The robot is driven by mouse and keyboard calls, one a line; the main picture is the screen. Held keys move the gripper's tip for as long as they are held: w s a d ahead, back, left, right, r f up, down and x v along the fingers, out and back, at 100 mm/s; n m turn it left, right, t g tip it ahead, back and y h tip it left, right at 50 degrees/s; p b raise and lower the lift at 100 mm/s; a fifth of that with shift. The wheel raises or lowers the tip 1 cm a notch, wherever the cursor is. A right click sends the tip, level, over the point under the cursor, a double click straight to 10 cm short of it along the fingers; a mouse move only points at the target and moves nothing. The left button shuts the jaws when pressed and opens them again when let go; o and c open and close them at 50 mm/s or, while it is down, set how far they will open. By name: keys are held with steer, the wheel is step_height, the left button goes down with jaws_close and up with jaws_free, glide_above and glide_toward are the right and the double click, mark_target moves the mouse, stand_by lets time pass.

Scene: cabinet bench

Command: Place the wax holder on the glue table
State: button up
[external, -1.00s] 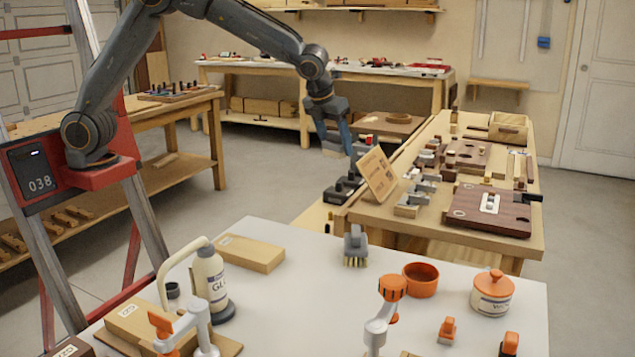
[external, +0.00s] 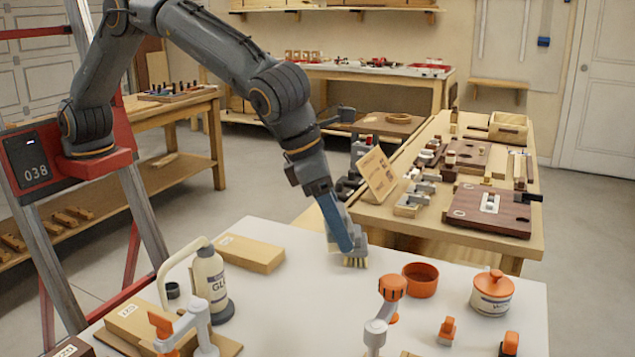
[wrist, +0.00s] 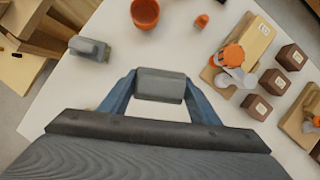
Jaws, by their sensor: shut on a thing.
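My gripper (wrist: 160,88) is shut on a plain grey block, the wax holder (wrist: 158,82), held between its two blue fingers in the wrist view. In the external view my gripper (external: 346,243) points down over the far edge of the white-topped glue table (external: 290,310), beside a grey brush. The held block is mostly hidden by the fingers there. I cannot tell whether it touches the table top.
The grey brush (wrist: 90,48) stands close by, near the table edge. An orange bowl (external: 421,280) and a lidded white jar (external: 492,294) stand to the right. A glue bottle (external: 210,282) and a wooden block (external: 250,253) are left.

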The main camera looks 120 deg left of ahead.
steer(key=d+m, duration=0.1)
steer(key=d, duration=0.8)
steer(key=shift+f+p, duration=1.4)
steer(key=shift+f, duration=6.15)
steer(key=shift+f, duration=0.15)
steer(key=o, duration=1.2)
steer(key=shift+m, duration=0.3)
steer(key=shift+c, duration=0.2)
